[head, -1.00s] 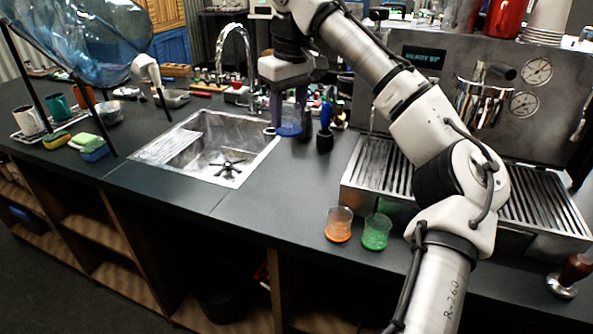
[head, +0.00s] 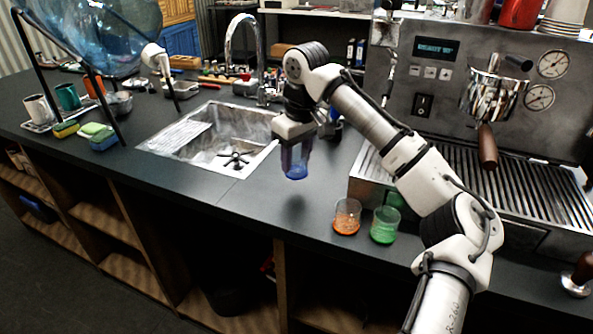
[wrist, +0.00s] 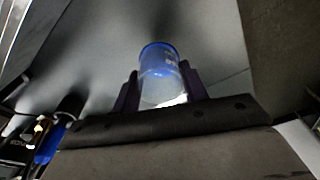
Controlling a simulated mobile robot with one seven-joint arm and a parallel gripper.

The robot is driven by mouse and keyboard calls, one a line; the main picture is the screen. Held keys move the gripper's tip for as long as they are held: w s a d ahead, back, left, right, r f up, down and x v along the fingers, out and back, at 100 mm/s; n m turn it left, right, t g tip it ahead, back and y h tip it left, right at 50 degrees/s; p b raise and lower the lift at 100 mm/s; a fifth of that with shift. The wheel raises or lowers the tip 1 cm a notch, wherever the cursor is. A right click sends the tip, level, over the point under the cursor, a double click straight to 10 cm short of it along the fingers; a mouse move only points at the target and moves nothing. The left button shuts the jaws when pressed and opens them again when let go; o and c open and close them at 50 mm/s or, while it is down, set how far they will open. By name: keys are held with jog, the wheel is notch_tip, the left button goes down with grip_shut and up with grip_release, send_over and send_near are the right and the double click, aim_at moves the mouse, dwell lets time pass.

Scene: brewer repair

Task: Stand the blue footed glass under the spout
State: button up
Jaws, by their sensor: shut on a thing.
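My gripper (head: 294,150) is shut on the blue footed glass (head: 296,172). It holds the glass roughly upright above the counter, between the sink and the brewer, with a shadow on the counter below. In the wrist view the glass (wrist: 159,72) sits between the two dark fingers (wrist: 160,92), its blue end pointing away from the gripper. The brewer (head: 425,75) stands at the right with a slotted drip tray (head: 540,185). My arm hides part of the brewer's front and tray, and I cannot make out the spout clearly.
A glass with orange contents (head: 346,217) and one with green contents (head: 385,225) stand in front of the drip tray. The sink (head: 180,155) is at the left. A tamper (head: 578,275) stands at the lower right. The counter left of the orange glass is clear.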

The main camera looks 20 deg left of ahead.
aim_at(296, 172)
jog(key=shift+f, duration=2.2)
jog(key=o, duration=1.1)
jog(key=shift+f, duration=0.1)
